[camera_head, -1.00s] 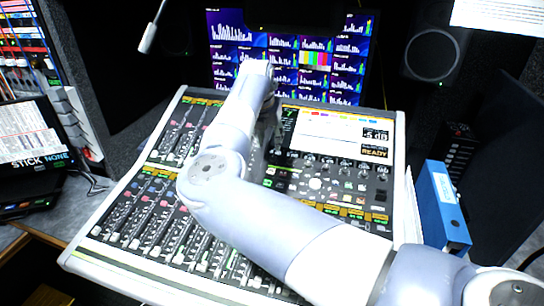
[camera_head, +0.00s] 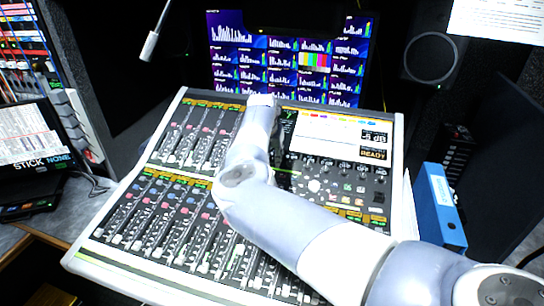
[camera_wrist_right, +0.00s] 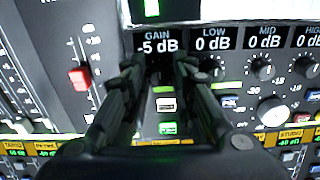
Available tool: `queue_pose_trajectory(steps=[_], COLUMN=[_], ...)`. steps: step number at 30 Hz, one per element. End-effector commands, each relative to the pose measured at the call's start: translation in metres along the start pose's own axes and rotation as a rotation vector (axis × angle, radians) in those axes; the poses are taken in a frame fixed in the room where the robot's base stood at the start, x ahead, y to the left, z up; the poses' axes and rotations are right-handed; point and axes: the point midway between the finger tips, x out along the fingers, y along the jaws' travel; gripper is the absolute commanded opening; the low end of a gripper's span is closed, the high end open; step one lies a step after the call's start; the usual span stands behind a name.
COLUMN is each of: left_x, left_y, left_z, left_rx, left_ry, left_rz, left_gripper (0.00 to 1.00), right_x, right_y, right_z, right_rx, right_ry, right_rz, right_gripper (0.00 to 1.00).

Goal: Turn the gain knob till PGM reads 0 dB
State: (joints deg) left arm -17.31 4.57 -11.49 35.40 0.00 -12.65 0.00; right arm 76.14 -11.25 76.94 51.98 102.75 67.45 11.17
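The PGM readout (camera_head: 375,136) on the mixing console's screen shows -5 dB, with a READY box below it. In the right wrist view, the gain label (camera_wrist_right: 157,40) also reads -5 dB. The gain knob (camera_wrist_right: 158,73) is a small dark knob just under that label, partly hidden. My right gripper (camera_wrist_right: 161,75) has its two dark fingers apart, one on each side of the knob, with a visible gap between them. I cannot tell whether they touch it. In the head view my right arm hides most of this gripper. My left gripper is not in view.
The low knob (camera_wrist_right: 210,69) and mid knob (camera_wrist_right: 263,69) stand close to the right of my fingers. A red fader (camera_wrist_right: 79,78) is on the left. A blue binder (camera_head: 440,208) stands right of the console, and a monitor (camera_head: 290,60) behind it.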

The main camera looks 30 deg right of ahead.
Motion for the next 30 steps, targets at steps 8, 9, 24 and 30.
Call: queue_pose_trajectory(steps=[8, 9, 24, 30], left_x=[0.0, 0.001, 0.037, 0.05], left_y=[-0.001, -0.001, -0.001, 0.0], left_z=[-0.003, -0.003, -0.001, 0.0], left_rx=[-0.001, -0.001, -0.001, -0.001], left_ry=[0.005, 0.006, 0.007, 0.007], left_rz=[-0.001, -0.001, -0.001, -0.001], left_gripper=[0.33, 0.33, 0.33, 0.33], right_x=[0.0, 0.0, 0.003, 0.002], right_y=[0.0, 0.0, 0.0, -0.001], right_z=[0.0, 0.0, -0.001, -0.001], right_rx=[0.001, 0.004, 0.25, 0.38], right_ry=[0.0, 0.0, -0.002, -0.002], right_rz=[0.0, 0.0, 0.004, 0.005], right_gripper=[0.0, 0.0, 0.0, 0.0])
